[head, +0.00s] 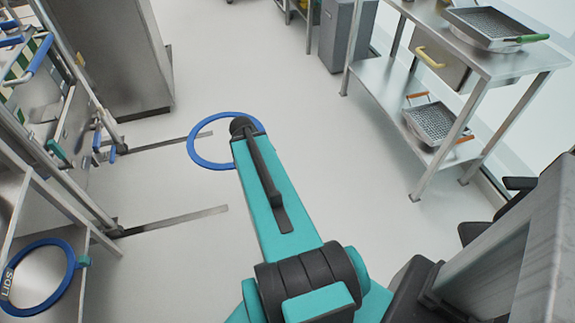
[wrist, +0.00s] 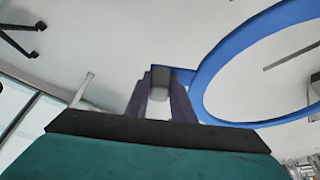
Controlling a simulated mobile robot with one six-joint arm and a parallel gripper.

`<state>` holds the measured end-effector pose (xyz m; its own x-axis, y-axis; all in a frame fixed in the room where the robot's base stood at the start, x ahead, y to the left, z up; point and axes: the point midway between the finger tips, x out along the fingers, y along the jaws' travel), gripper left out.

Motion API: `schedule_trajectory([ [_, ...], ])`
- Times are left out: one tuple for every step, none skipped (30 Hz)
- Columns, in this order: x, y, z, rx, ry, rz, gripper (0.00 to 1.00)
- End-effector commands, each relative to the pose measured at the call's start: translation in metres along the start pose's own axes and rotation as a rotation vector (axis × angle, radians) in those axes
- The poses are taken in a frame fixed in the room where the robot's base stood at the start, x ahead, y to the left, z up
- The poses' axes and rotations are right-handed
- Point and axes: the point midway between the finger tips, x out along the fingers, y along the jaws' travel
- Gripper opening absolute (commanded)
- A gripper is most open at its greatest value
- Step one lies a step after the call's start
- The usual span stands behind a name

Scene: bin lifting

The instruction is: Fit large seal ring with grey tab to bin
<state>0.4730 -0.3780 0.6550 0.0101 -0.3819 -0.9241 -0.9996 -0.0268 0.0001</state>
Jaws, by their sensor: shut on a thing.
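A large blue seal ring (head: 192,152) hangs at the end of my arm in the head view, above the open floor. In the wrist view the ring (wrist: 232,48) extends to the right of the fingers. My gripper (wrist: 160,88) is shut on the ring's grey tab (wrist: 160,78), which shows between the two dark fingers. In the head view the wrist hides the fingers and the tab. I cannot clearly tell which thing is the bin.
Another blue ring (head: 66,285) with a teal tab lies at the lower left, by "LIDS" lettering. Two metal forks (head: 175,220) reach over the floor from the left rack. A steel table (head: 495,65) with baskets stands right. A grey cabinet (head: 348,35) stands behind. The middle floor is clear.

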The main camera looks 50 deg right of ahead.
Motion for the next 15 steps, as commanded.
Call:
schedule_trajectory([
  [-0.014, -0.016, 0.003, -0.045, 0.003, -0.023, 0.00],
  [-0.022, -0.023, 0.005, -0.071, 0.004, -0.034, 0.00],
  [-0.032, -0.034, 0.008, -0.107, 0.003, -0.050, 0.00],
  [-0.040, -0.041, 0.011, -0.134, 0.002, -0.060, 0.00],
  [-0.048, -0.048, 0.013, -0.162, 0.003, -0.072, 0.00],
  [-0.058, -0.058, 0.017, -0.199, 0.004, -0.087, 0.00],
  [-0.067, -0.065, 0.019, -0.226, 0.004, -0.099, 0.00],
  [-0.074, -0.071, 0.023, -0.253, 0.003, -0.110, 0.00],
  [-0.085, -0.080, 0.027, -0.290, 0.003, -0.125, 0.00],
  [-0.094, -0.087, 0.030, -0.318, 0.003, -0.137, 0.00],
  [-0.102, -0.093, 0.034, -0.344, 0.004, -0.148, 0.00],
  [-0.113, -0.102, 0.039, -0.382, 0.003, -0.163, 0.00],
  [-0.121, -0.107, 0.042, -0.409, 0.003, -0.174, 0.00],
  [-0.130, -0.113, 0.046, -0.437, 0.003, -0.186, 0.00],
  [-0.141, -0.121, 0.051, -0.474, 0.004, -0.201, 0.00],
])
